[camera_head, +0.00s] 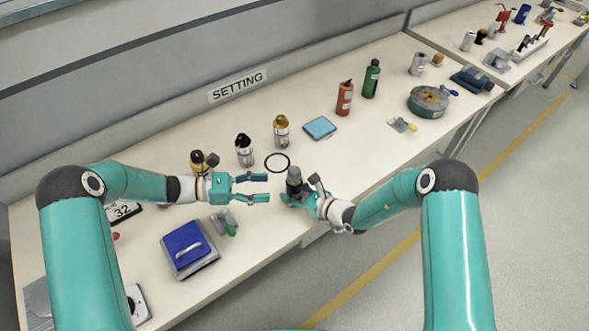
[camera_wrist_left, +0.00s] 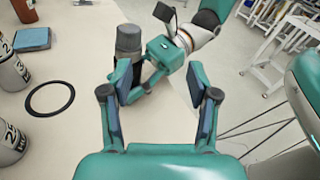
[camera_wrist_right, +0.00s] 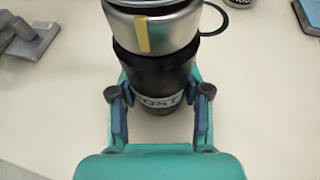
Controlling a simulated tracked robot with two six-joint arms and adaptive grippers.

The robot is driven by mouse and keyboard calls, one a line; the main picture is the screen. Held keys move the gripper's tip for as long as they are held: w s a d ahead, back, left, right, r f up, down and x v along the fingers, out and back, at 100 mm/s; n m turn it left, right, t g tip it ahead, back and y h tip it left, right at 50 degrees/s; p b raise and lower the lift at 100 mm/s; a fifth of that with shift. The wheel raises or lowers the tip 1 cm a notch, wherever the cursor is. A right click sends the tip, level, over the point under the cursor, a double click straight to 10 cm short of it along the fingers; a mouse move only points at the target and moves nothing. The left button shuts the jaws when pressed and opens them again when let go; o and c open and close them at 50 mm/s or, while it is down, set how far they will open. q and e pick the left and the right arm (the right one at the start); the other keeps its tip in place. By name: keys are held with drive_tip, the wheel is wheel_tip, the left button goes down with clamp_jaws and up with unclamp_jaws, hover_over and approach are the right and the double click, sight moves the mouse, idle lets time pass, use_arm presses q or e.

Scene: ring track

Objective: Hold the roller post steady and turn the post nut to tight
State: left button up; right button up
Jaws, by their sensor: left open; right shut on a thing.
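The roller post (camera_head: 294,184) stands upright on the bench, dark with a grey top; it also shows in the left wrist view (camera_wrist_left: 127,73). In the right wrist view its black body (camera_wrist_right: 155,72) carries a POST label. A silver part with a yellow mark, seemingly the post nut (camera_wrist_right: 165,30), sits above the body; its top is cut off there. My right gripper (camera_wrist_right: 158,105) is shut on the post's body from the front right. My left gripper (camera_head: 268,188) is open and empty, left of the post and apart from it.
A black ring (camera_head: 277,163) lies flat behind the post. Bottles (camera_head: 244,150) and a blue pad (camera_head: 319,128) stand farther back. A blue-lidded box (camera_head: 188,248) and a small grey tool (camera_head: 224,222) lie at the left front. The bench's front edge runs close to the post.

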sight(294, 169)
use_arm(q)
drive_tip(key=w+d+t, duration=0.1)
drive_tip(key=w+d, duration=0.1)
drive_tip(key=d, duration=0.1)
drive_tip(key=w+d+t, duration=0.1)
drive_tip(key=d, duration=0.1)
drive_tip(key=w+d+t, duration=0.1)
drive_tip(key=w+d, duration=0.1)
drive_tip(key=d, duration=0.1)
drive_tip(key=shift+w+d+f+h, duration=0.2)
drive_tip(key=shift+w+d+h, duration=0.1)
drive_tip(key=shift+w+h, duration=0.1)
clamp_jaws()
idle(0.4)
